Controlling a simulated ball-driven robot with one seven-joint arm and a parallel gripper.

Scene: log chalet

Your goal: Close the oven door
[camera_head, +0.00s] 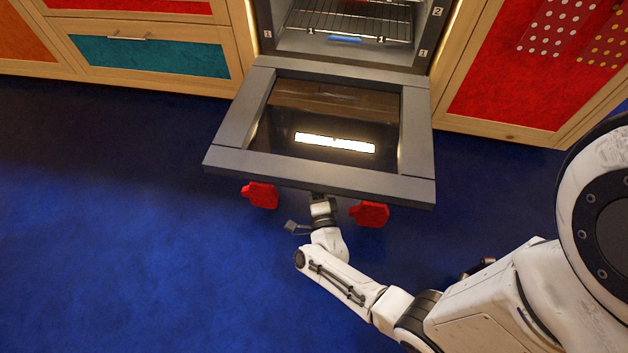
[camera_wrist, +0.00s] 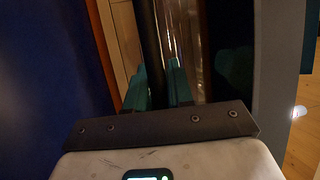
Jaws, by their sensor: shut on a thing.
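The oven door (camera_head: 265,165) is hinged down and stands wide open below the oven cavity (camera_head: 345,40), its grey frame around a dark glass pane. My gripper (camera_head: 320,203) is at the middle of the door's outer edge, its fingertips hidden beneath it in the head view. In the wrist view, teal fingers (camera_wrist: 158,88) stand on either side of a dark bar (camera_wrist: 151,45), which looks like the door handle, and are shut on it. Red pieces (camera_head: 262,195) show below the door edge on both sides of my gripper.
Wooden cabinets with a teal drawer (camera_head: 150,56) at left and a red panel (camera_head: 520,70) at right flank the oven. A wire rack (camera_head: 350,18) is inside the cavity. The blue floor (camera_head: 130,220) is clear at left and in front.

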